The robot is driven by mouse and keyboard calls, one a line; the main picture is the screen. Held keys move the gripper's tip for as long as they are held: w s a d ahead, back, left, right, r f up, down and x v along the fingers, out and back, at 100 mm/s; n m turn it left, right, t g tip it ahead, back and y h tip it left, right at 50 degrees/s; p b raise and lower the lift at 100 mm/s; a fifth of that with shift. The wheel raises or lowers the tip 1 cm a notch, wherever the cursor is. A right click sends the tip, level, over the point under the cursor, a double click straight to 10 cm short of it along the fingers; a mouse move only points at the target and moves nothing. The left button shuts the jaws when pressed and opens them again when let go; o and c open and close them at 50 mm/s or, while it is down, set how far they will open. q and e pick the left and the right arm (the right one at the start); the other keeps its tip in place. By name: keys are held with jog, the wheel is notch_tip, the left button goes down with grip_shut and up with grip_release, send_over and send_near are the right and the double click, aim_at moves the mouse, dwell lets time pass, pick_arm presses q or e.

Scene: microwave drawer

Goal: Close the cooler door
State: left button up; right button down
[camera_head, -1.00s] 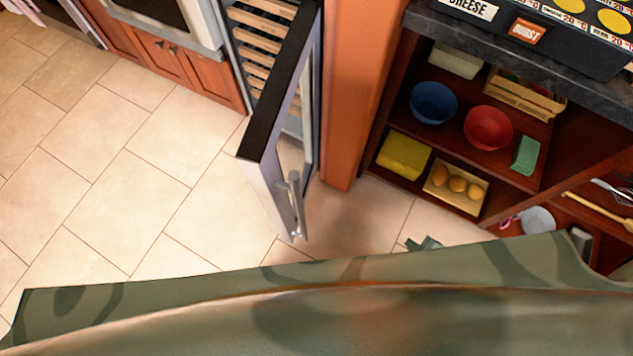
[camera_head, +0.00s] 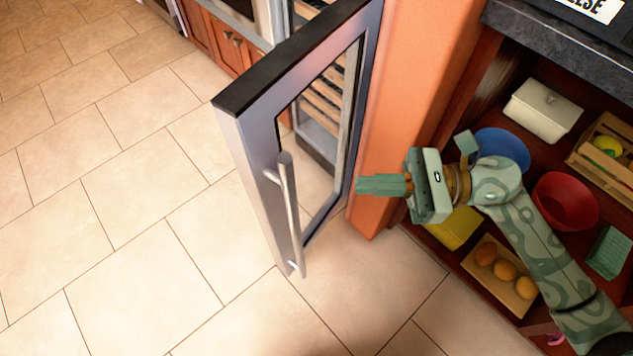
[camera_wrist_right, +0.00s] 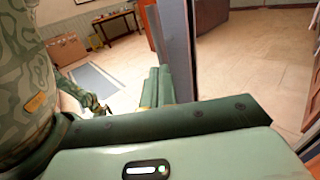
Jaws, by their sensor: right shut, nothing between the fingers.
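The cooler door (camera_head: 247,133) stands open in the head view, swung out from the cooler. It has a dark top edge, a metal frame, a glass pane and a long vertical bar handle (camera_head: 289,210) on its left face. My right gripper (camera_head: 360,185) is shut and empty, with its green fingers pointing left at the right side of the door. Whether the fingertips touch the door cannot be told. In the right wrist view, the shut fingers (camera_wrist_right: 158,86) are beside the upright door edge (camera_wrist_right: 178,45). My left gripper does not show in the head view.
An orange wooden post (camera_head: 412,90) stands right of the door. Open shelves to its right hold a blue bowl (camera_head: 503,150), a red bowl (camera_head: 566,201) and a tray of round orange items (camera_head: 500,270). The tiled floor (camera_head: 140,220) left of the door is clear.

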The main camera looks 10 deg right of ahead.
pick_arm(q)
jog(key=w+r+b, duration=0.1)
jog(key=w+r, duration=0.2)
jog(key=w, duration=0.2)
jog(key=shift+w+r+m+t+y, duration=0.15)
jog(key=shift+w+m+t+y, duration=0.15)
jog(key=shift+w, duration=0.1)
pick_arm(e)
jog(key=w+a, duration=0.1)
jog(key=a, duration=0.7)
jog(key=shift+a, duration=0.4)
